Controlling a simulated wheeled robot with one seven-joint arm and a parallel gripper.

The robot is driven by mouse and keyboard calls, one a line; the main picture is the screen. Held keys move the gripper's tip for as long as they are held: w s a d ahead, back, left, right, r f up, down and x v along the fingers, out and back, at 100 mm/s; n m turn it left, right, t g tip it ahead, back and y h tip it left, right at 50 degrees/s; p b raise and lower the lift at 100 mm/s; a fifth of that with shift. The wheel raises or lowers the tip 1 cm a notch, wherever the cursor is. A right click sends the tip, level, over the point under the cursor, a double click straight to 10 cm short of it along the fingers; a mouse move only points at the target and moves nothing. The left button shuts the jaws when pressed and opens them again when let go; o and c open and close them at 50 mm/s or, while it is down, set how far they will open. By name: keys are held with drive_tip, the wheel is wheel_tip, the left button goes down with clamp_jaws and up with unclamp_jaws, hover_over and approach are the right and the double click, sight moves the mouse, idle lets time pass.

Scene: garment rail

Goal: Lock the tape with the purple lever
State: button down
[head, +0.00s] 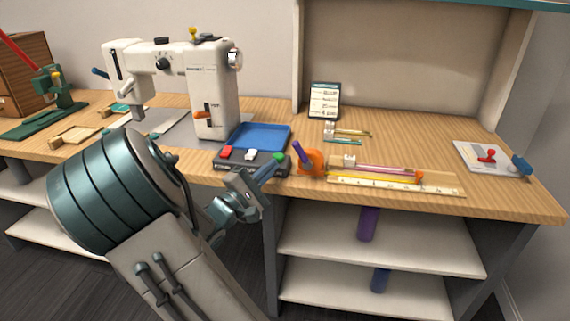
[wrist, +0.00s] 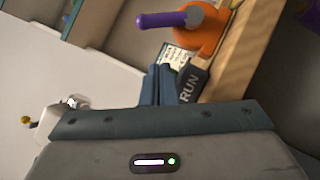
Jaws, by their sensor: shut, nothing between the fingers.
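The purple lever (head: 298,153) sticks up and to the left from the orange tape measure (head: 314,162) near the table's front edge. In the wrist view the purple lever (wrist: 162,19) stands out to the left of the orange tape body (wrist: 205,36). My gripper (head: 277,158) is shut and empty, in front of the control box and a little left of the tape. In the wrist view its closed fingertips (wrist: 161,68) lie below the lever in the picture, apart from it. Where the tape's strip lies cannot be told clearly.
The dark control box (head: 235,168) with red, white and green buttons is just behind and left of my fingers. A blue tray (head: 262,136) and the sewing machine (head: 212,90) stand behind it. A ruler (head: 395,185) and pencils lie right of the tape. Shelves are below.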

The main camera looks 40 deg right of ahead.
sight(302, 154)
drive_tip(key=shift+s+d+r, duration=0.35)
drive_tip(key=shift+d, duration=0.25)
drive_tip(key=shift+s+d+r, duration=0.3)
drive_tip(key=shift+d+r, duration=0.1)
drive_tip(key=shift+d, duration=0.15)
drive_tip(key=shift+s+d+r, duration=0.35)
drive_tip(key=shift+d, duration=0.25)
